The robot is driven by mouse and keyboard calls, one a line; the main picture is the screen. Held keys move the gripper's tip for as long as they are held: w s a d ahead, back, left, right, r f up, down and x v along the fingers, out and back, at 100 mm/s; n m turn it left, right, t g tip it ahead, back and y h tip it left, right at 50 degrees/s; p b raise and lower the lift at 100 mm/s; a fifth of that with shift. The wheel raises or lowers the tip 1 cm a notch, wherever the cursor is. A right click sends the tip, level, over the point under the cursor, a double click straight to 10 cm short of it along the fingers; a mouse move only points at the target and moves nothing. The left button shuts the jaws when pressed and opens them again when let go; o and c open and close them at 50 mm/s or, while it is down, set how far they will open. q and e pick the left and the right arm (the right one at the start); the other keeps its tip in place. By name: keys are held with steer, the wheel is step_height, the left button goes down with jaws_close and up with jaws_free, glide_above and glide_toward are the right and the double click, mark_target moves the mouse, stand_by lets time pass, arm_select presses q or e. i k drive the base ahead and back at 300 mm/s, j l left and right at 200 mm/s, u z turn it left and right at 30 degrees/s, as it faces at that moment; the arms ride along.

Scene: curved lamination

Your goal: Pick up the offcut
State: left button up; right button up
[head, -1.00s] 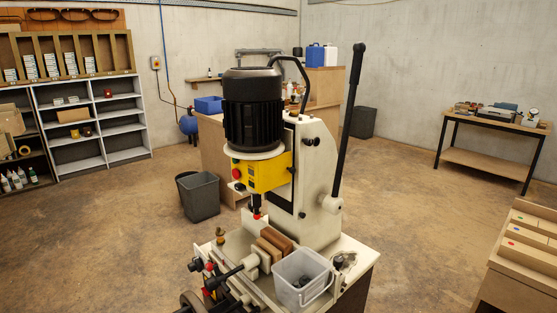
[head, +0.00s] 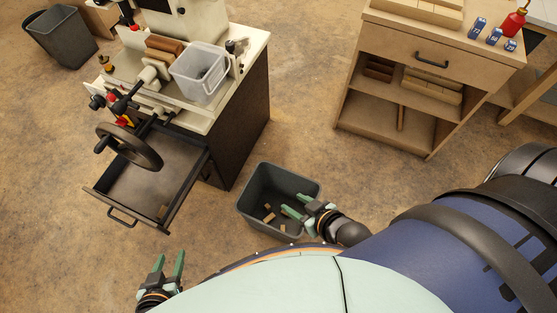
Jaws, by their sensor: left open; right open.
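Several small wooden offcuts (head: 267,217) lie in the dark grey bin (head: 252,180) on the floor. I cannot tell which piece is the task's offcut. My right gripper (head: 294,204) is open and empty, seen over the bin's right part; its height above the offcuts is unclear. It hides part of the bin. My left gripper (head: 170,257) is open and empty, fingers pointing up in the picture, below the drawer front.
The machine (head: 240,130) with a handwheel (head: 129,147) and clear tub (head: 200,72) stands upper left. A wooden cabinet (head: 430,60) with shelves stands upper right. Another bin (head: 62,36) is at the far left. Floor between machine and cabinet is clear.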

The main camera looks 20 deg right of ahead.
mark_target(164, 208)
steer(key=k+j, duration=0.3)
steer(key=k, duration=0.2)
steer(key=k+j, duration=0.65)
steer(key=k, duration=0.3)
